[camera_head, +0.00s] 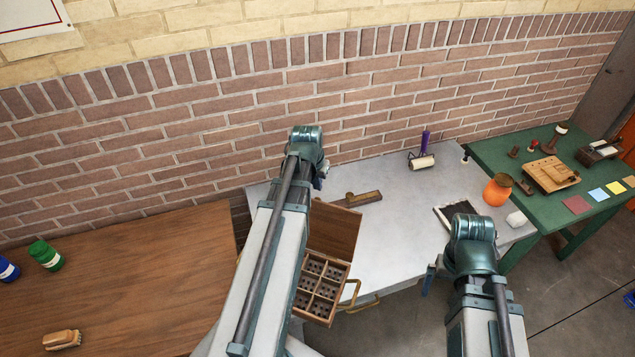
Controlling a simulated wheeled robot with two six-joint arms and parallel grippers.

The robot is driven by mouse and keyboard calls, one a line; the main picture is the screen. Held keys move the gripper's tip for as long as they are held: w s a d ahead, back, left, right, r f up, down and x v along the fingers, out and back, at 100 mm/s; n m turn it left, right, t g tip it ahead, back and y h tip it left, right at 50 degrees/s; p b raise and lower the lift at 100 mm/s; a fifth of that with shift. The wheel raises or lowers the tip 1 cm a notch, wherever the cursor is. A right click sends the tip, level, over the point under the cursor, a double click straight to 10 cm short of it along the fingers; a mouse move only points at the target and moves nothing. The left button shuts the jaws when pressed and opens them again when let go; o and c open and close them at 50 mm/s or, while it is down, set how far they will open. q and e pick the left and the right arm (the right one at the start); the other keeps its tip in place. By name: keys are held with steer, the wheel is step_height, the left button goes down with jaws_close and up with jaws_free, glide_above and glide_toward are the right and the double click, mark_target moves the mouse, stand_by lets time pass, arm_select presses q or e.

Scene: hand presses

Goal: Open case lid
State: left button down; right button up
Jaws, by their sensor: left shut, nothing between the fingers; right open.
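A wooden case (325,308) sits at the front of the grey table, partly hidden by my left arm. Its lid (336,228) is raised at the back, so the divided compartments with small dark dots show. My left gripper (319,180) is just beyond the lid's upper edge, mostly hidden behind its own wrist. It is shut and empty; I cannot tell whether it touches the lid. My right gripper (428,281) is open, right of the case near the table's front edge, and only partly visible.
A wooden tool (358,198), a roller (421,162), a dark-framed slab (455,214) and an orange jar (497,190) stand farther back or right. A brown table (130,290) is at left, a green one (490,150) at right.

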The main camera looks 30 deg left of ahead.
arm_select(q)
steer(key=p+v, duration=0.3)
steer(key=v, duration=0.2)
steer(key=shift+s+p, duration=0.2)
steer(key=shift+p, duration=0.2)
